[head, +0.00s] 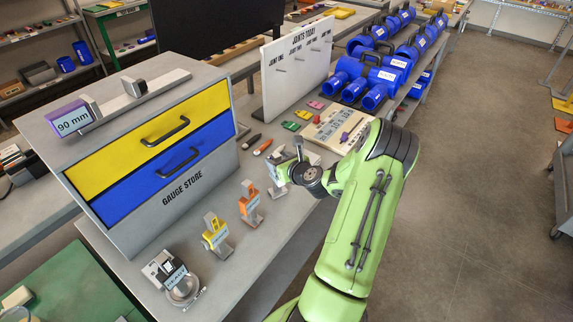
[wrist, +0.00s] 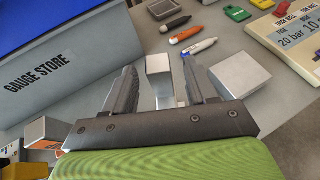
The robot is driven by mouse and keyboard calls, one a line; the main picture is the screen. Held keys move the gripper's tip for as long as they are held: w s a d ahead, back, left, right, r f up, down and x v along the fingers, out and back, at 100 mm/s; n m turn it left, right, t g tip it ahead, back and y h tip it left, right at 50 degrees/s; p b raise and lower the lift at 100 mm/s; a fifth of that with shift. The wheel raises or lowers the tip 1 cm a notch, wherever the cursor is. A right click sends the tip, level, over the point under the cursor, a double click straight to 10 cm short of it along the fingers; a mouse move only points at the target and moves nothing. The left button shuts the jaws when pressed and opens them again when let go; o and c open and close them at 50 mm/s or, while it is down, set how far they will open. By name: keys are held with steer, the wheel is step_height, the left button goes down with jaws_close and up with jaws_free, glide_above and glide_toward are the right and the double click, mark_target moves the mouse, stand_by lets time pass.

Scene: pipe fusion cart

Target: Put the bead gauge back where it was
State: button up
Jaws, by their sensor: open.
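No label I can read names the bead gauge. Several small gauge-like pieces stand in a row on the bench: a yellow one (head: 215,233), an orange one (head: 250,203) and a silver one (head: 274,179) partly hidden by my arm. My gripper (wrist: 158,68) is open over the bench at the silver piece. In the wrist view a silver upright block (wrist: 159,82) stands between my fingers, with gaps beside it; I cannot tell its height against the fingertips. A second silver block (wrist: 225,72) is just right of the right finger.
The gauge store (head: 165,205) has a yellow and a blue drawer, both shut. On its top lies a metal bar (head: 165,87) with a purple 90 mm piece (head: 70,118). A silver device (head: 172,278) stands at the near bench end. Pens (head: 263,147) and tags lie beyond my gripper.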

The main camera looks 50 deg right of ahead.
steer(key=v, duration=0.9)
steer(key=w+a+r+n+g+y, duration=0.1)
steer(key=a+r+n+g+y, duration=0.25)
steer(key=a+n, duration=0.85)
steer(key=w+a+r+n+g+y, duration=0.15)
steer(key=a+r+n, duration=0.25)
steer(key=a+n, duration=0.8)
steer(key=s+a+r+n+g, duration=0.1)
steer(key=s+a+r+n, duration=0.2)
steer(key=s+n, duration=0.4)
steer(key=s+a+r+n+g, duration=0.1)
steer(key=s+a+r+n, duration=0.3)
steer(key=s+a+n, duration=0.2)
steer(key=s+n, duration=0.2)
steer(key=s, duration=0.2)
steer(key=shift+s+r+n+h, duration=0.15)
steer(key=shift+r+n+h, duration=0.15)
steer(key=shift+h, duration=0.1)
steer(key=shift+a, duration=0.1)
